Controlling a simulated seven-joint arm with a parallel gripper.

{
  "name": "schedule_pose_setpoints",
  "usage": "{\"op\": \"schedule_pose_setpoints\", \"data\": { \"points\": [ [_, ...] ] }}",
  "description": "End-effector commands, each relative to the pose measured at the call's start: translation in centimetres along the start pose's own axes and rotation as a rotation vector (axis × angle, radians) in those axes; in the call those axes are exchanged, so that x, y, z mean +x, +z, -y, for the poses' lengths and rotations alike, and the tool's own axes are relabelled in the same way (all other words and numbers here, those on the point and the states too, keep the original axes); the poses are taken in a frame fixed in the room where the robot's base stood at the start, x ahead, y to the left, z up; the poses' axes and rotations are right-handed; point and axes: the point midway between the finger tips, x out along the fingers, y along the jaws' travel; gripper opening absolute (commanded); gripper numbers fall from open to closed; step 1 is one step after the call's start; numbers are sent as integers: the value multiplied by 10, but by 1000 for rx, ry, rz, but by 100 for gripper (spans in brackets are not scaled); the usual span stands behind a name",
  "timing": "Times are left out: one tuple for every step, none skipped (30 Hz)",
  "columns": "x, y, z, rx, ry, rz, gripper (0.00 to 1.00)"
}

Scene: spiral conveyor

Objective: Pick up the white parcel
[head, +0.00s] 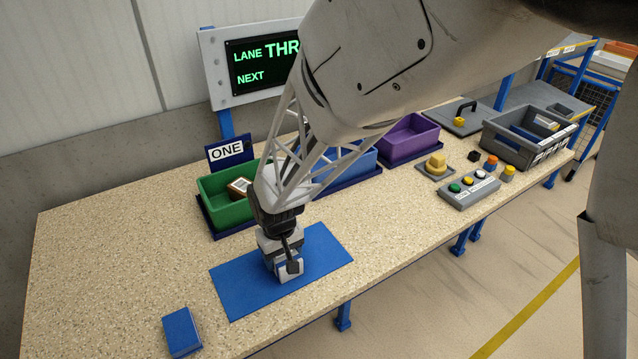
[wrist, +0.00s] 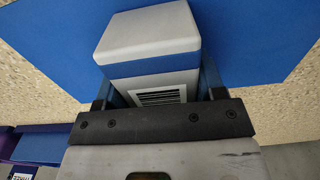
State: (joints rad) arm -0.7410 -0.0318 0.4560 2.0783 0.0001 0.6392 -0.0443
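The white parcel (wrist: 150,35) is a box with a blue band and a dark striped label on the side facing the wrist camera. It is on or just above the blue mat (head: 235,290); in the head view my gripper (head: 287,268) hides most of it. My gripper points down at the mat's middle, and in the wrist view its fingers (wrist: 157,88) stand on either side of the parcel. Whether both fingers press on it is not clear.
Behind stand a green bin (head: 222,208) with a parcel (head: 240,187) in it, a blue bin (head: 350,162) and a purple bin (head: 408,138). A button box (head: 470,192) and grey crate (head: 512,148) are at right. A blue box (head: 181,330) lies front left.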

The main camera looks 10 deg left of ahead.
Motion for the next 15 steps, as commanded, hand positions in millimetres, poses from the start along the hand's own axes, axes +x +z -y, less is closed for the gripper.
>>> {"op": "schedule_pose_setpoints", "data": {
  "points": [
    [0, 0, 0, 0, 0, 0, 54],
    [0, 0, 0, 0, 0, 0, 49],
    [0, 0, 0, 0, 0, 0, 43],
    [0, 0, 0, 0, 0, 0, 38],
    [0, 0, 0, 0, 0, 0, 36],
    [0, 0, 0, 0, 0, 0, 36],
    [0, 0, 0, 0, 0, 0, 36],
    [0, 0, 0, 0, 0, 0, 36],
    [0, 0, 0, 0, 0, 0, 36],
    [0, 0, 0, 0, 0, 0, 36],
    [0, 0, 0, 0, 0, 0, 36],
    [0, 0, 0, 0, 0, 0, 36],
    [-1, 0, 0, 0, 0, 0, 36],
    [-1, 0, 0, 0, 0, -1, 36],
    [-2, 0, 0, 0, 0, -1, 36]
  ]
}}
